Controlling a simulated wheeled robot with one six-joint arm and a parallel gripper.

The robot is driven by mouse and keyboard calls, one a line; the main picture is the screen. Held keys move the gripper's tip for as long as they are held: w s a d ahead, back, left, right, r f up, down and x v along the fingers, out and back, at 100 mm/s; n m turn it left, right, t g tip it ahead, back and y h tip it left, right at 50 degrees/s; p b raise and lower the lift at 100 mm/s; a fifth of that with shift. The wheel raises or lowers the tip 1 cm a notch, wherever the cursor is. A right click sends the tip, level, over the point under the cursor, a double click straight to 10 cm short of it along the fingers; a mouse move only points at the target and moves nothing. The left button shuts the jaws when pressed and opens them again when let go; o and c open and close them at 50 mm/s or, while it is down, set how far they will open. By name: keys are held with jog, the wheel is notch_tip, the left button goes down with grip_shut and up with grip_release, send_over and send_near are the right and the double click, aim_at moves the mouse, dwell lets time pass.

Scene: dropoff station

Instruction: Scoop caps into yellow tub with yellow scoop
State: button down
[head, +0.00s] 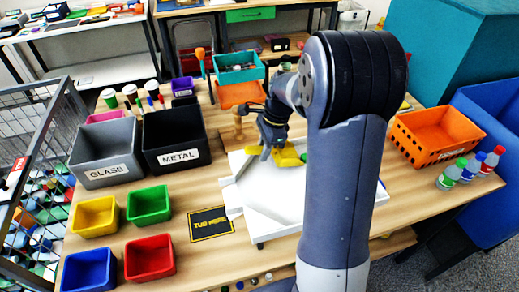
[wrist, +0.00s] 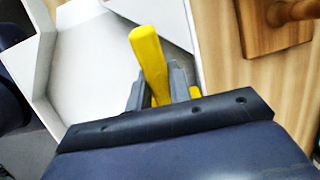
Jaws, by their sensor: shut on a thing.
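My gripper (head: 268,148) is shut on the yellow scoop (head: 290,157), above the white tray (head: 262,222). In the wrist view, the scoop's yellow handle (wrist: 148,55) stands between the two fingers of my gripper (wrist: 158,88), with the white tray (wrist: 95,62) behind it. The inside of the scoop is too small and too covered to read. A yellow tub (head: 95,216) stands at the left of the table, looking empty, apart from the dark mat (head: 210,223) marked "TUB HERE". I see no caps in the visible part of the tray; my arm hides much of it.
Green (head: 149,204), red (head: 150,257) and blue (head: 89,269) tubs stand around the yellow one. The GLASS bin (head: 105,150) and METAL bin (head: 175,137) stand behind them. An orange basket (head: 437,133) and several bottles are at right. Small round items lie along the front edge.

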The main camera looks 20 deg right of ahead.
jog(key=shift+d+p, duration=1.45)
jog(key=shift+d, duration=6.3)
jog(key=h, duration=0.1)
jog(key=a+h+b, duration=0.1)
jog(key=shift+h, duration=0.3)
jog(key=shift+a+r+h+b, duration=0.1)
jog(key=shift+a+h+b, duration=0.05)
jog(key=shift+h+b, duration=0.45)
jog(key=shift+a+r+h+b, duration=0.15)
jog(key=shift+h+b, duration=0.3)
jog(key=shift+h, duration=0.25)
jog(key=shift+h, duration=0.3)
jog(key=shift+r, duration=0.1)
jog(key=p+v, duration=0.5)
jog(key=v, duration=0.4)
jog(key=shift+a, duration=0.4)
jog(key=shift+r, duration=0.15)
